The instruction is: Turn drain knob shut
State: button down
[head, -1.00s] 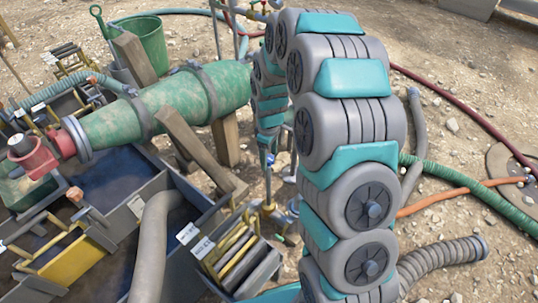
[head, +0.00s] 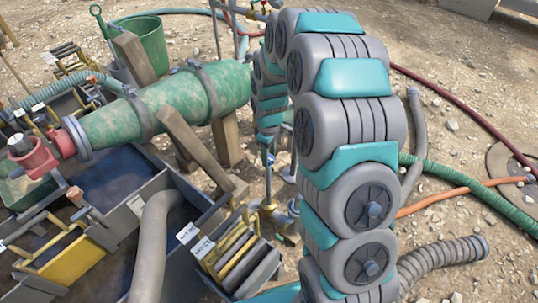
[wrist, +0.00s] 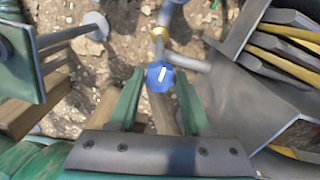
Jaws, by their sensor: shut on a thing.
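The drain knob (wrist: 160,76) is blue and faceted, with a white mark that runs nearly up and down the wrist picture. It sits by a grey pipe (wrist: 188,63) with a brass collar (wrist: 161,33). My gripper (wrist: 159,84) has its two green fingers on either side of the knob and is shut on it. The finger ends overlap the knob's lower sides. In the head view my arm hangs in the middle, and the knob is too small and covered to make out clearly.
A slatted box (head: 235,262) stands close to the right of the knob in the wrist view. The mud tank (head: 175,185) and a green cone vessel (head: 165,105) lie left of my arm. Hoses (head: 450,258) cross the stony ground at right.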

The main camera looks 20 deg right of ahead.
jog(key=m+b, duration=0.2)
jog(key=m, duration=0.2)
jog(key=shift+f, duration=0.1)
jog(key=m+b, duration=0.1)
jog(key=m, duration=0.3)
jog(key=shift+m, duration=0.4)
jog(key=m, duration=0.4)
jog(key=shift+a+b, duration=0.1)
jog(key=shift+b, duration=0.25)
jog(key=shift+m, duration=2.4)
jog(key=shift+c, duration=1.7)
grip_release()
jog(key=shift+r, duration=0.2)
